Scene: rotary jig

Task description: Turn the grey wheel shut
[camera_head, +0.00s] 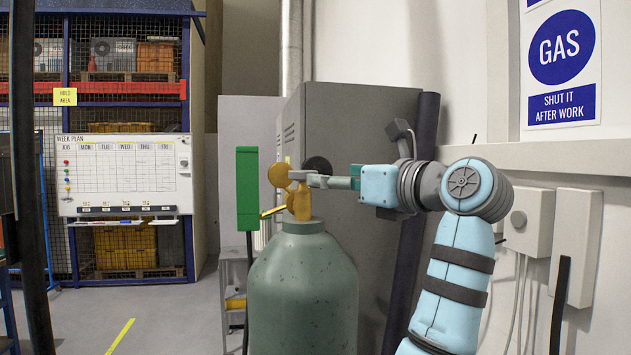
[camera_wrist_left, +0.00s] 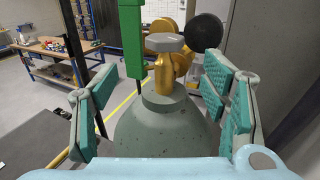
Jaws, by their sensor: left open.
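The grey wheel (camera_wrist_left: 165,42) sits on top of the brass valve (camera_wrist_left: 165,73), on the neck of a grey-green gas cylinder (camera_head: 302,290). In the head view the wheel is hard to tell from the fingertips in front of it. My left gripper (camera_head: 318,181) reaches in from the right at the height of the valve. In the left wrist view its teal-padded fingers (camera_wrist_left: 160,88) are spread wide, one on each side of the valve. The wheel appears between and beyond the fingertips, and no contact with it shows. My right gripper is in neither view.
A green post (camera_head: 247,188) stands close to the left of the valve. Brass gauge discs (camera_head: 279,175) and a black disc (camera_wrist_left: 204,33) are behind it. A grey cabinet (camera_head: 355,115) is behind the cylinder. A workbench (camera_wrist_left: 60,50) stands far off, with open floor before it.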

